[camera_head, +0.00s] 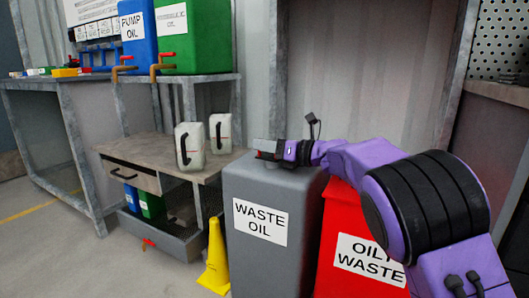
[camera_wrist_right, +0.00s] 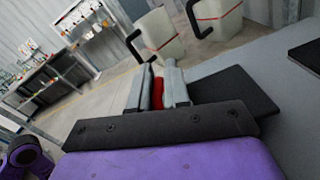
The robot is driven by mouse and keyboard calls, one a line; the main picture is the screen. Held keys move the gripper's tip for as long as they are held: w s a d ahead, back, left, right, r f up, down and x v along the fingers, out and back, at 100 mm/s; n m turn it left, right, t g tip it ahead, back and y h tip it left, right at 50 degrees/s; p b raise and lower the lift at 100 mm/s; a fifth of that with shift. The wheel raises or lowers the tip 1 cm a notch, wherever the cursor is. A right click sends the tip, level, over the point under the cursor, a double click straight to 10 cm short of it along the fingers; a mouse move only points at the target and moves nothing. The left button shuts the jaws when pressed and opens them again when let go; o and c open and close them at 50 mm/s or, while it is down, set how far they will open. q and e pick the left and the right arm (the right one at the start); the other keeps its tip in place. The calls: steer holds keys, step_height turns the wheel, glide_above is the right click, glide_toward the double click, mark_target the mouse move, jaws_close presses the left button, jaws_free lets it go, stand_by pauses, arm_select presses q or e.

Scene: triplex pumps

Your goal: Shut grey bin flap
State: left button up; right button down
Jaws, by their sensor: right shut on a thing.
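The grey bin (camera_head: 308,220), labelled WASTE OIL, stands in the middle of the head view. My right gripper (camera_head: 264,148) is low over its top, near the back left edge. In the right wrist view the gripper (camera_wrist_right: 160,90) is shut on a small red piece (camera_wrist_right: 156,92) between its fingers. Beneath the fingers, a dark flat patch (camera_wrist_right: 255,98) shows on the bin's grey top (camera_wrist_right: 280,130). I cannot tell whether this patch is the flap or an opening, and the gripper partly hides it. My left gripper is not in view.
A red OILY WASTE bin (camera_head: 335,225) stands close on the right, under my right arm. Two pale jerrycans (camera_head: 190,148) stand on the bench (camera_head: 150,150) behind. A yellow cone (camera_head: 215,262) stands at the grey bin's left. The floor (camera_head: 60,265) at front left is clear.

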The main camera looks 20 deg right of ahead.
steer(key=shift+a+f, duration=0.15)
steer(key=shift+f, duration=0.1)
steer(key=shift+f, duration=0.1)
